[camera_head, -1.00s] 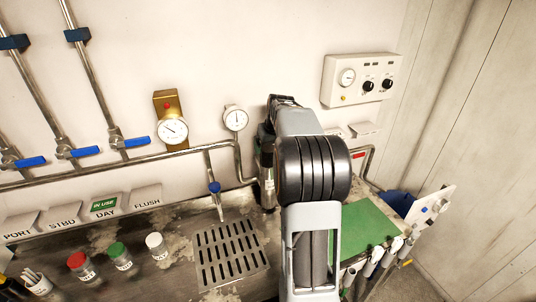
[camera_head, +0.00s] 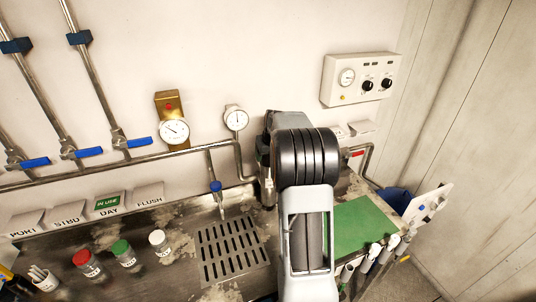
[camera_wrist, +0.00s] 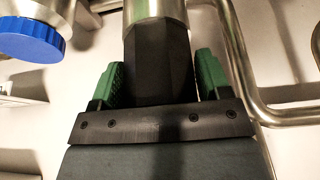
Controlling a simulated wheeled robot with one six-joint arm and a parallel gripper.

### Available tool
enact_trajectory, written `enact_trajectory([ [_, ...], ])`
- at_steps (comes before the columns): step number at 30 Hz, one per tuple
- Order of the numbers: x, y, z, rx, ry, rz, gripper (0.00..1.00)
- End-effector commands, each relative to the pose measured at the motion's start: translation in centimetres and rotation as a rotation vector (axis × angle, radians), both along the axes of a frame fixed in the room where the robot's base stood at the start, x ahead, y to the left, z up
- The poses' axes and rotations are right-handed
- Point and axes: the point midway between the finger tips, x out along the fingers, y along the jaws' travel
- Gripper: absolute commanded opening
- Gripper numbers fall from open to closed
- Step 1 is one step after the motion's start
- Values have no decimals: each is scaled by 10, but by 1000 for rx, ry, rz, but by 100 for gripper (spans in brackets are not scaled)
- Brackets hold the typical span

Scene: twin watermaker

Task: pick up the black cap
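The black cap (camera_wrist: 158,62) is a dark, faceted piece on top of a metal cylinder (camera_wrist: 153,8) in the wrist view. My gripper (camera_wrist: 160,78) has its two green fingers on either side of the cap, spread about as wide as it. The fingers look open, with any gap to the cap very narrow. In the head view the labelled metal cylinder (camera_head: 267,185) stands upright by the wall at the back of the counter. My arm hides most of the cap and gripper there.
A tap with a blue handle (camera_head: 215,187) is just left of the cylinder, over a slotted drain (camera_head: 232,252). A bent pipe (camera_wrist: 240,70) runs close on the right in the wrist view. Red-, green- and white-capped bottles stand front left; a green mat (camera_head: 362,225) lies right.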

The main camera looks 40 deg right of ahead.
Motion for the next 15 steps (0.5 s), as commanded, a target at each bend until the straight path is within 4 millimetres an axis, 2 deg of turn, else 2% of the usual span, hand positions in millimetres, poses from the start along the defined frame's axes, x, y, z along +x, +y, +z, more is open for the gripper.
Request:
enact_trajectory([
  [1, 0, 0, 0, 0, 0, 0, 66],
  [9, 0, 0, 0, 0, 0, 0, 41],
  [15, 0, 0, 1, 0, -1, 0, 41],
])
